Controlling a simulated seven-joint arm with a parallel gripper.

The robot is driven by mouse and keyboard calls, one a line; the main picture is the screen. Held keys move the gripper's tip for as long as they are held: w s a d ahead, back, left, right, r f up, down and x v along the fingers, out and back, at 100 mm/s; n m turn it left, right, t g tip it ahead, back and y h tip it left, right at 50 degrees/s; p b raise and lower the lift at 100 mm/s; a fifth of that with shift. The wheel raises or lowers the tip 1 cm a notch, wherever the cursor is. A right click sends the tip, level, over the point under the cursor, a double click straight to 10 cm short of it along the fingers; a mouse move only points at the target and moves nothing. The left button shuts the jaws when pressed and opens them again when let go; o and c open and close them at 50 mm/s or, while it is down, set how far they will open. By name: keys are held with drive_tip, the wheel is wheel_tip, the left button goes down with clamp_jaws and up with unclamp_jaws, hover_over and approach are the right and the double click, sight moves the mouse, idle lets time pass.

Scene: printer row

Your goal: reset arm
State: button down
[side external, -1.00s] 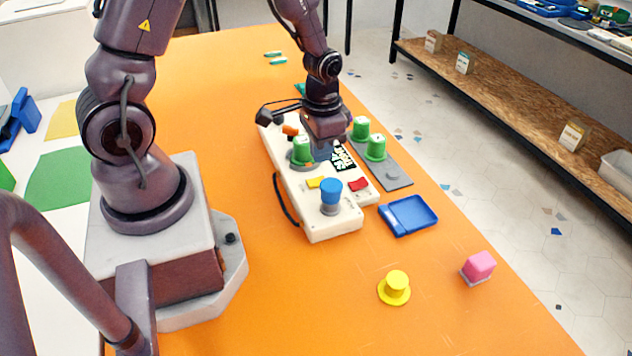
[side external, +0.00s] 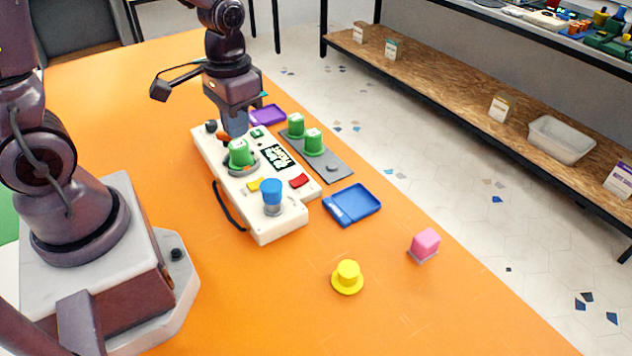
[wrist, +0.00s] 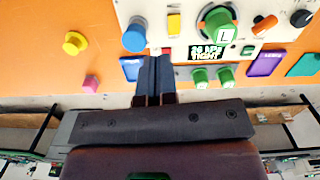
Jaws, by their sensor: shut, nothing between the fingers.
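My gripper (side external: 236,130) is shut and empty, with its blue-grey fingers pointing down above the far part of the white control panel (side external: 277,231). Its closed fingers also show in the wrist view (wrist: 156,62). The panel carries a green knob (side external: 240,154) just in front of the gripper in the side view, marked "L" in the wrist view (wrist: 223,34). It also has a blue knob (side external: 271,192), a yellow button (side external: 255,185), a red button (side external: 299,180) and a lit display (side external: 279,157). An orange switch shows in the wrist view (wrist: 265,24).
Beside the panel lie a grey strip (side external: 333,168) with two green knobs (side external: 314,143), a blue tray (side external: 355,203) and a purple tray (side external: 268,114). A yellow knob (side external: 347,275) and pink block (side external: 425,244) stand nearer. The orange table's front is mostly clear.

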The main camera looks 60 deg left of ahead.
drive_tip(key=s+d+r+t, duration=0.2)
drive_tip(key=s+r+t, duration=0.1)
drive_tip(key=r, duration=0.4)
drive_tip(key=s+d+r+m+t, duration=0.1)
drive_tip(key=s+d+r+t, duration=0.2)
drive_tip(key=r, duration=0.5)
drive_tip(key=shift+s+r, duration=0.15)
drive_tip(key=shift+r, duration=0.05)
drive_tip(key=w+a+f+n+g, duration=0.2)
drive_tip(key=w+a+f+n, duration=0.1)
drive_tip(key=w+f+n, duration=0.2)
drive_tip(key=w+a+f+n+g, duration=0.3)
drive_tip(key=w+f+n, duration=0.3)
drive_tip(key=f+n, duration=0.4)
drive_tip(key=a+n, duration=0.1)
drive_tip(key=n, duration=0.1)
drive_tip(key=shift+f+n+g, duration=0.2)
drive_tip(key=shift+n+g, duration=0.1)
drive_tip(key=shift+n, duration=0.1)
